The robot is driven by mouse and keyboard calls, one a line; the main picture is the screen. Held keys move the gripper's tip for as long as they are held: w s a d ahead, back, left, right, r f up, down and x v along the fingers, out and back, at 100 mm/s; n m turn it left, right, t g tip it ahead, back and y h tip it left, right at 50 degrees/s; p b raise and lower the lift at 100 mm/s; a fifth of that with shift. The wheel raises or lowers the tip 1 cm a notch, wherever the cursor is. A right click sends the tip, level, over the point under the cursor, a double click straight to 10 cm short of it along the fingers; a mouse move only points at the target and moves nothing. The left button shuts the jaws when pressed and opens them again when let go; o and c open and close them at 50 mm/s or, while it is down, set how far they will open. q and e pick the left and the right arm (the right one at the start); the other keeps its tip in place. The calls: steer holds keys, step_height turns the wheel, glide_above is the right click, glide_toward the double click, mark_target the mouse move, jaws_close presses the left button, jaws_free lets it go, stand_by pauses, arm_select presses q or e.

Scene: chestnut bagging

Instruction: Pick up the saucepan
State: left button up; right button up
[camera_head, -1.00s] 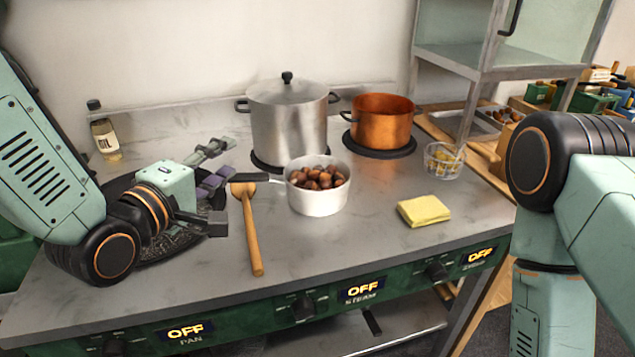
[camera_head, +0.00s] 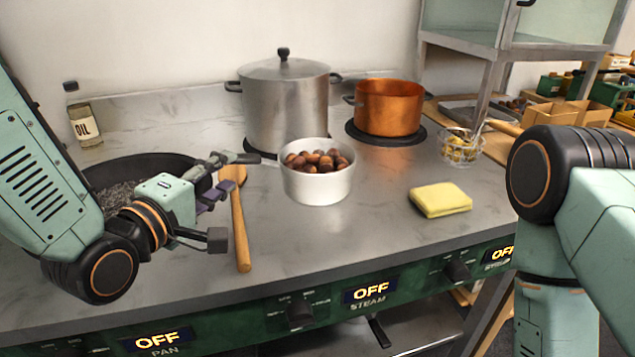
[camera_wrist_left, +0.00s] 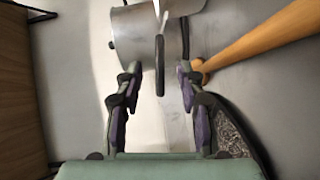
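The saucepan (camera_head: 318,187) is a small white pot of chestnuts near the middle of the counter, with its handle (camera_head: 243,158) pointing left. My left gripper (camera_head: 222,200) is near the handle's end, left of the pot. In the left wrist view the dark handle (camera_wrist_left: 160,66) lies between the two spread fingers of my left gripper (camera_wrist_left: 158,85), with gaps on both sides. The gripper looks open and empty. My right arm shows at the right edge of the head view, but its gripper is out of view.
A wooden spoon (camera_head: 240,230) lies close beside my left gripper. A black pan (camera_head: 178,162) is behind it. A lidded stockpot (camera_head: 285,110) and a copper pot (camera_head: 388,108) stand behind. A yellow sponge (camera_head: 440,199) and a glass bowl (camera_head: 461,148) are to the right.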

mark_target(242, 164)
arm_select(q)
steer(key=shift+w+f, duration=0.1)
steer(key=shift+w, duration=0.35)
steer(key=shift+w+d+b, duration=0.3)
steer(key=shift+w+d, duration=0.45)
steer(key=x, duration=0.2)
steer(key=b+x, duration=0.1)
steer(key=x, duration=0.1)
steer(key=shift+a+f, duration=0.2)
steer(key=shift+a, duration=0.05)
steer(key=shift+w+d, duration=0.25)
steer(key=shift+w, duration=0.2)
steer(key=shift+s+r, duration=0.1)
steer(key=shift+r, duration=0.05)
steer(key=c, duration=0.4)
jaws_close()
